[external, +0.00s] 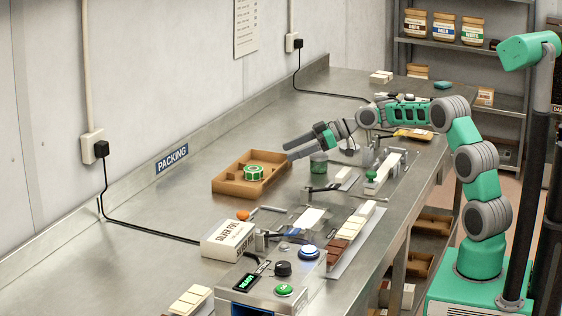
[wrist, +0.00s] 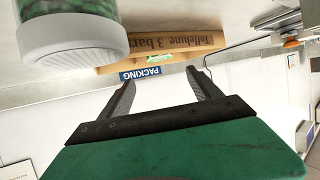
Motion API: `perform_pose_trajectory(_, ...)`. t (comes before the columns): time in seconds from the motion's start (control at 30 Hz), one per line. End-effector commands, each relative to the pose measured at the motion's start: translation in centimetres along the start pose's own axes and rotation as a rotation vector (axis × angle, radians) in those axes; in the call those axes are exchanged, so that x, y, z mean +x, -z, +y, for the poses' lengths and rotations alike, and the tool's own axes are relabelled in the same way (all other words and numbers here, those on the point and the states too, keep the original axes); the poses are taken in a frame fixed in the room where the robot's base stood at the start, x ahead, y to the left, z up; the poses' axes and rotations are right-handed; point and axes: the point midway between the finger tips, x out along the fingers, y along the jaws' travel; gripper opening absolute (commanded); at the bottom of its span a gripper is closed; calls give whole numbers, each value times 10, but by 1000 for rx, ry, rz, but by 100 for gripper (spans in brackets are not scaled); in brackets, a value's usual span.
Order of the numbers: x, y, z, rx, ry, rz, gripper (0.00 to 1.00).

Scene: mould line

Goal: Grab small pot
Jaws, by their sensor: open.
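A small green pot (external: 318,165) stands on the steel bench under the front of my arm, right of the wooden tray. The pot lies outside the finger gap.
A white carton (external: 228,240), an orange knob (external: 242,214) and a button panel (external: 262,290) stand nearer. Bars and metal fixtures line the right. The bench behind the tray is mostly clear.

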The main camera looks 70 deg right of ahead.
Motion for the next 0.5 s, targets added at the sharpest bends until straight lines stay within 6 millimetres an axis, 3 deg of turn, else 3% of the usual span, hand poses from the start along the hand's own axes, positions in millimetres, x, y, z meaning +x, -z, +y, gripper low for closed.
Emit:
perform_pose_trajectory(0.4,0,1,0,0,0,0,77)
perform_pose_trajectory(0.5,-2,15,-4,-5,6,1,77)
